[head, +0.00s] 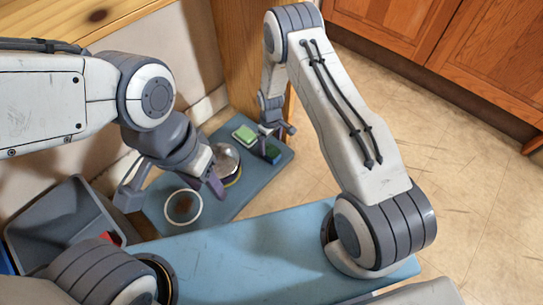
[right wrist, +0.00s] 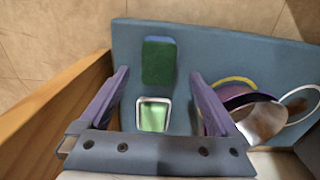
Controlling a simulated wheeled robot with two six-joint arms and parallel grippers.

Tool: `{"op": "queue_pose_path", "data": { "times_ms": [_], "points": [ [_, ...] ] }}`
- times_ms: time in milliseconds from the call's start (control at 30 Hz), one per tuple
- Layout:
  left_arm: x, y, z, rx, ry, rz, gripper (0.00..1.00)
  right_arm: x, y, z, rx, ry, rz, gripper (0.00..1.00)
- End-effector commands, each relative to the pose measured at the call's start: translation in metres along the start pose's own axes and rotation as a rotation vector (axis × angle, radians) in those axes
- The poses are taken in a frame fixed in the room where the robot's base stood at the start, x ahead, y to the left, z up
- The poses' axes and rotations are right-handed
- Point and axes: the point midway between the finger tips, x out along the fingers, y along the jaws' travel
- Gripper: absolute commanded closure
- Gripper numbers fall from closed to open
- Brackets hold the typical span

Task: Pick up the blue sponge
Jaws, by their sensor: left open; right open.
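The blue sponge (head: 273,154) lies on a blue board near its far right corner, with a green top and blue sides. It also shows in the right wrist view (right wrist: 158,62), at upper centre. My right gripper (head: 277,133) is open and empty at the sponge in the head view. In the right wrist view, the sponge is ahead of the open right fingertips (right wrist: 160,82), apart from both fingers. My left gripper (head: 168,190) is open and empty over the left part of the board, near a white-rimmed round dish (head: 198,209).
A light green block in a white-rimmed square dish (right wrist: 153,115) sits close to the sponge; it also shows in the head view (head: 244,134). A shiny metal dome (head: 226,163) stands on the board. A grey bin (head: 60,222) is at left. A wooden panel (right wrist: 50,120) is close beside my right gripper.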

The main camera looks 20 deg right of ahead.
Motion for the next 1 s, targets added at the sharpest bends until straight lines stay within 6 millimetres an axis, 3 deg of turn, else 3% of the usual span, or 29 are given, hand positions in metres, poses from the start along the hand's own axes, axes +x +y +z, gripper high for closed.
{"op": "queue_pose_path", "data": {
  "times_ms": [33, 233, 533, 833, 1000],
  "points": [
    [0.007, -0.001, 0.001, 0.000, 0.000, 0.000, 0.50, 0.010, 0.000, 0.000, 0.001, 0.000, 0.000, 0.03],
    [0.016, -0.001, 0.001, 0.000, 0.000, 0.000, 0.50, 0.021, 0.001, 0.000, 0.002, 0.000, 0.000, 0.03],
    [0.051, -0.004, 0.003, 0.000, 0.000, 0.000, 0.50, 0.060, 0.003, 0.000, 0.002, -0.001, -0.001, 0.03],
    [0.051, -0.004, 0.003, 0.000, 0.000, 0.000, 0.50, 0.062, 0.003, -0.001, 0.002, 0.000, 0.000, 0.03],
    [0.051, -0.004, 0.003, 0.000, 0.000, 0.000, 0.50, 0.062, 0.003, 0.000, 0.002, 0.000, 0.000, 0.68]
  ]
}}
